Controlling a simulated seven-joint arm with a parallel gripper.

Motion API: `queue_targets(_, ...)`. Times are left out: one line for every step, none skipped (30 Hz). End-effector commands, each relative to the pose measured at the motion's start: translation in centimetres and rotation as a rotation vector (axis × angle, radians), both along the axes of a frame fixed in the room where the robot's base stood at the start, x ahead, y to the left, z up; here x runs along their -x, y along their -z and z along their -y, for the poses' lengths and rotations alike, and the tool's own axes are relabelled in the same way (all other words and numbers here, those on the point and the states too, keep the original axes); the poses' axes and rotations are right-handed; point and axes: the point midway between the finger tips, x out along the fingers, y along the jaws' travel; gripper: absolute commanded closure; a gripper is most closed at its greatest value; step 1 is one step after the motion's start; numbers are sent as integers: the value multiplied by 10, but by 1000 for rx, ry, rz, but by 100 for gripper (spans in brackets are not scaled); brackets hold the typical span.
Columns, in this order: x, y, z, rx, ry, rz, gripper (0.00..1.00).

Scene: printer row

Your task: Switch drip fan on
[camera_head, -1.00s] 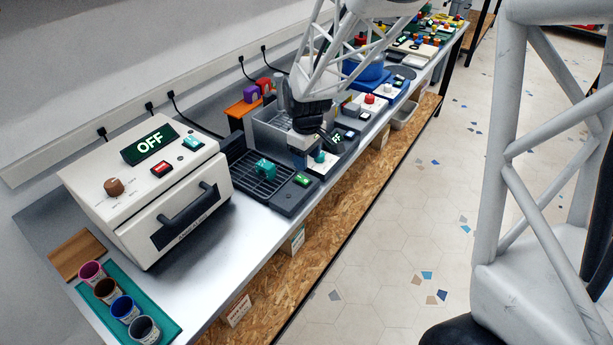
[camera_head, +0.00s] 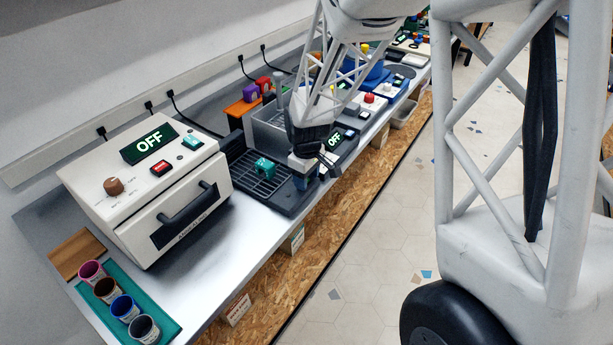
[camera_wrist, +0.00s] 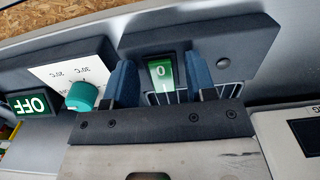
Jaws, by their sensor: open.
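The drip fan appears to be the black grille tray (camera_head: 243,170) in the head view. In the wrist view its green rocker switch (camera_wrist: 160,70), marked 0 and 1, sits on a dark panel. I cannot tell from the rocker which side is pressed. My gripper (camera_wrist: 161,84) is open, with one blue finger on each side of the switch. Nothing is held, and contact with the switch cannot be told. In the head view my gripper (camera_head: 305,180) is over the tray's front right end and hides the switch.
A teal dial knob (camera_wrist: 82,96) on a white temperature plate and a green OFF display (camera_wrist: 33,103) are left of the fingers. In the head view, a white oven-like box (camera_head: 145,190) stands left. A teal piece (camera_head: 265,168) is on the grille. Cups stand on a green mat (camera_head: 165,320).

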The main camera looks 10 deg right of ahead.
Motion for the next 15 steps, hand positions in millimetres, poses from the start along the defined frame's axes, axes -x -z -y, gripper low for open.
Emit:
queue_targets(0,0,0,0,0,0,49)
queue_targets(0,0,0,0,0,0,49)
queue_targets(0,0,0,0,0,0,49)
queue_targets(0,0,0,0,0,0,49)
queue_targets(0,0,0,0,0,0,49)
queue_targets(0,0,0,0,0,0,50)
queue_targets(0,0,0,0,0,0,55)
queue_targets(0,0,0,0,0,0,60)
queue_targets(0,0,0,0,0,0,66)
queue_targets(0,0,0,0,0,0,70)
queue_targets(0,0,0,0,0,0,75)
queue_targets(0,0,0,0,0,0,81)
queue_targets(0,0,0,0,0,0,86)
queue_targets(0,0,0,0,0,0,90)
queue_targets(0,0,0,0,0,0,96)
